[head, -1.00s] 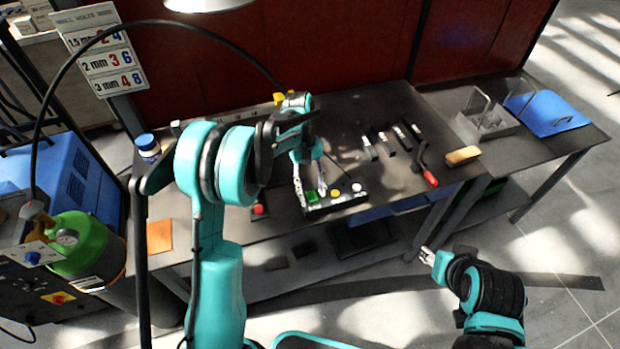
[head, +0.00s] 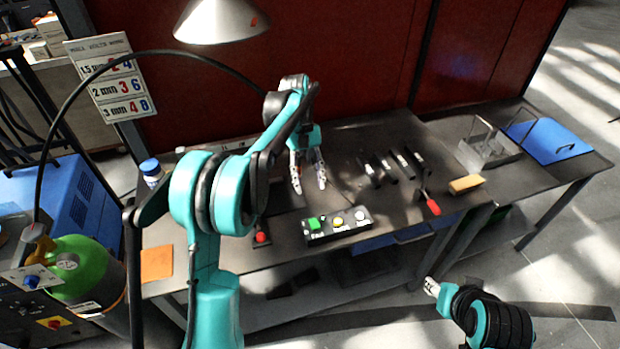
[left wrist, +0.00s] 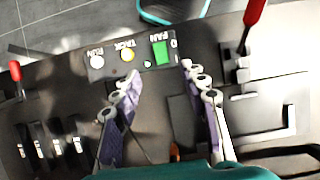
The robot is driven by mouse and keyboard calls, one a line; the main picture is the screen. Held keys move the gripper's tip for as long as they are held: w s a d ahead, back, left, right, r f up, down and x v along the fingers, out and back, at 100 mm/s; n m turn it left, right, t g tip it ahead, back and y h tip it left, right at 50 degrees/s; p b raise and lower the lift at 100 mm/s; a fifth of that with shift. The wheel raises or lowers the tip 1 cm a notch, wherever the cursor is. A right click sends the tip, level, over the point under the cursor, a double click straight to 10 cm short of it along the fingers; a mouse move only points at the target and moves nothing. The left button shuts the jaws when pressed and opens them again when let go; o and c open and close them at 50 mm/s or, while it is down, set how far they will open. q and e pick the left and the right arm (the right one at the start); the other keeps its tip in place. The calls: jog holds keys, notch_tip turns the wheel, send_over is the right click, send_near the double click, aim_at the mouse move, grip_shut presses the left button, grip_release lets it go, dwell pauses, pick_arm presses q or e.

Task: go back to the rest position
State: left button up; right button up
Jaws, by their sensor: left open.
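My left gripper (head: 308,188) is open and empty above the dark workbench (head: 290,238), behind the button box (head: 337,226).
A red-handled tool (head: 432,206), several dark bars (head: 393,167) and a tan block (head: 466,184) lie on the bench's right part. A lamp (head: 222,18) hangs above. A blue-capped bottle (head: 150,170) and a green cylinder (head: 88,270) stand at the left.

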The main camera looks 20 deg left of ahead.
pick_arm(q)
jog(key=shift+s, duration=0.1)
jog(key=s+d+r+m+t+y, duration=0.1)
jog(key=s+r+m+t, duration=0.3)
jog(key=s, duration=0.6)
jog(key=s+f+m+t+y, duration=0.1)
jog(key=s+f+m+t, duration=0.1)
jog(key=s+f+t, duration=0.2)
jog(key=s+t, duration=0.3)
jog(key=s, duration=0.4)
jog(key=shift+s+a+m+y, duration=0.2)
jog(key=shift+a+m+y, duration=0.15)
jog(key=shift+m+y, duration=0.05)
